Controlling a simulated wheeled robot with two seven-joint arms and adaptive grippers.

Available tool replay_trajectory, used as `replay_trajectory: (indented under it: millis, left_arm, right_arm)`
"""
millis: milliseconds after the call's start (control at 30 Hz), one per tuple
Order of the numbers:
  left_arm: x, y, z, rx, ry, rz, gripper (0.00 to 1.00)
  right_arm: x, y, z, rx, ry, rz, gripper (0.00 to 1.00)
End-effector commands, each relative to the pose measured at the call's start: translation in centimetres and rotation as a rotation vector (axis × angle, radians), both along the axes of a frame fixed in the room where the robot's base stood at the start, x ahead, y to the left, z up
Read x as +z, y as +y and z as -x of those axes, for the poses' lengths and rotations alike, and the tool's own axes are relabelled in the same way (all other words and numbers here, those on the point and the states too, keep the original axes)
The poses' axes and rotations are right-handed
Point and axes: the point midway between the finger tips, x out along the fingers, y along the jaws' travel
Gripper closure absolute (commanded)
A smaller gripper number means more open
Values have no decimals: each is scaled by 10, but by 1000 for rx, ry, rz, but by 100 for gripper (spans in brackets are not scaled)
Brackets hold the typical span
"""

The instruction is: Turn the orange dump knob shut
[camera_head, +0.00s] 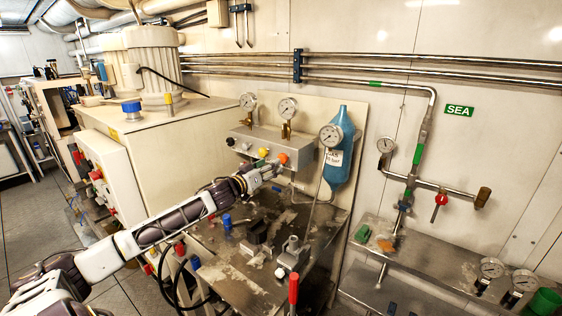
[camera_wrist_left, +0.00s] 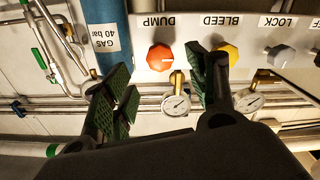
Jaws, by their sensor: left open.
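The orange dump knob (camera_head: 283,158) is on the front of a grey panel box, at the right of the row of knobs. It also shows in the left wrist view (camera_wrist_left: 160,57), where the picture is upside down, under the label DUMP. A pale pointer line runs roughly sideways on it. My left gripper (camera_head: 274,170) is just in front of the panel near this knob. In the left wrist view its green-padded fingers (camera_wrist_left: 161,82) are spread, with the orange knob framed between them. No contact with the knob is visible. My right gripper is not in view.
The yellow bleed knob (camera_wrist_left: 229,54) is close beside one finger, and a grey lock knob (camera_wrist_left: 281,56) is farther along. Gauges (camera_head: 288,108) stand on the panel box. A blue gas bottle (camera_head: 340,150) is right of it. The cluttered metal bench (camera_head: 240,275) lies below.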

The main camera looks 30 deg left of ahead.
Motion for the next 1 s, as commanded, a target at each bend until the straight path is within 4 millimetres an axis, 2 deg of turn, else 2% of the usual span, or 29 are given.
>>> replay_trajectory:
  millis: [533,767,1000]
  left_arm:
    - [1,-2,-21,0,-1,0,42]
    - [1,-2,-31,1,-1,1,42]
    - [1,-3,-41,1,-2,0,42]
  right_arm:
    - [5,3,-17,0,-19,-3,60]
    - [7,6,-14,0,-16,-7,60]
    - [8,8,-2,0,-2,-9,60]
